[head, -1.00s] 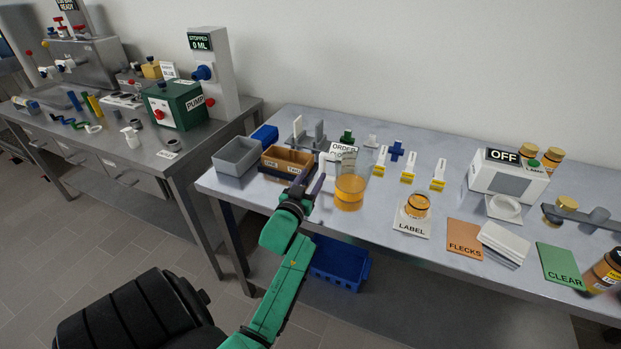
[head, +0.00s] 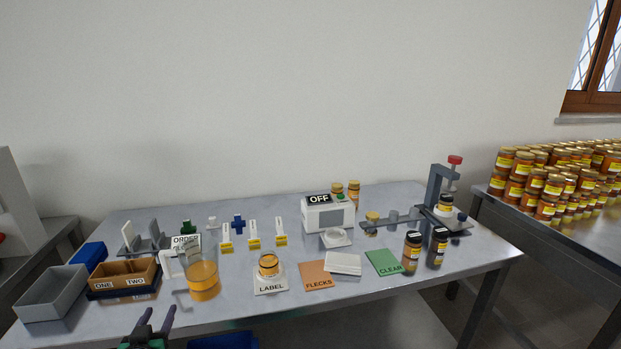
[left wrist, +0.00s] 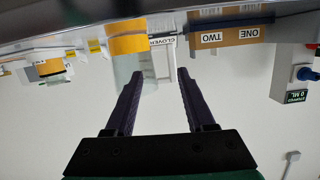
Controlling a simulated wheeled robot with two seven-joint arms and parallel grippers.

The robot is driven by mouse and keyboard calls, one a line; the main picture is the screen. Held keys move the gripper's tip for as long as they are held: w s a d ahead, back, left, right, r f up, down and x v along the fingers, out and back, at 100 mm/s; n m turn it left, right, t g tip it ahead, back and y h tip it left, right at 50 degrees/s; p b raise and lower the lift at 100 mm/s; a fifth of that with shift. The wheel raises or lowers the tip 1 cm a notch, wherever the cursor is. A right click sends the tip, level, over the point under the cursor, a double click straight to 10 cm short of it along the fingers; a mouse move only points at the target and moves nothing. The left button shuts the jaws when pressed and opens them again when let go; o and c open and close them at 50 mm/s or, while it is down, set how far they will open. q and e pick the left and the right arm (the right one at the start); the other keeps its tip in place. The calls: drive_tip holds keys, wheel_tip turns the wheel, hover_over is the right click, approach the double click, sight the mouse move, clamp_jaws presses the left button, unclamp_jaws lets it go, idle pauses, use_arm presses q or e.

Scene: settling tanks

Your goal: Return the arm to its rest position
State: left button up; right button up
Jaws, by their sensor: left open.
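My left gripper (head: 159,312) shows at the bottom of the head view, in front of the table's front edge, lower left of the jug. Its two dark purple fingers are apart, with nothing between them. The left wrist view is upside down; there the open fingers (left wrist: 158,75) point toward the table edge and the jug (left wrist: 127,42), which stands beyond them, apart from the fingers. The rest of the left arm is mostly out of the head view. My right gripper is not in view.
The steel table (head: 235,318) holds a jug of amber liquid (head: 203,280), a brown ONE/TWO box (head: 122,281), a grey bin (head: 52,293), a jar on the LABEL card (head: 268,265) and a lamp box (head: 328,216). A blue crate (head: 222,342) is below. Many jars (head: 545,185) stand right.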

use_arm(q)
drive_tip(key=s+d+f+m+g+h, duration=0.35)
drive_tip(key=s+d+g, duration=0.25)
drive_tip(key=s+d, duration=0.3)
drive_tip(key=s+d+f+m+g+h, duration=0.2)
drive_tip(key=s+d+f+g, duration=0.3)
drive_tip(key=s+d, duration=0.5)
drive_tip(key=s+a+f+g, duration=0.1)
drive_tip(key=s+f, duration=0.1)
drive_tip(key=f, duration=0.9)
drive_tip(key=s+a+f, duration=0.2)
drive_tip(key=f, duration=1)
drive_tip(key=s+a+f+g, duration=0.1)
drive_tip(key=s+a+f, duration=0.1)
drive_tip(key=s+f, duration=1.3)
drive_tip(key=shift+s+a+g, duration=0.3)
drive_tip(key=shift+s+a, duration=0.05)
drive_tip(key=shift+s, duration=0.5)
drive_tip(key=shift+y, duration=0.25)
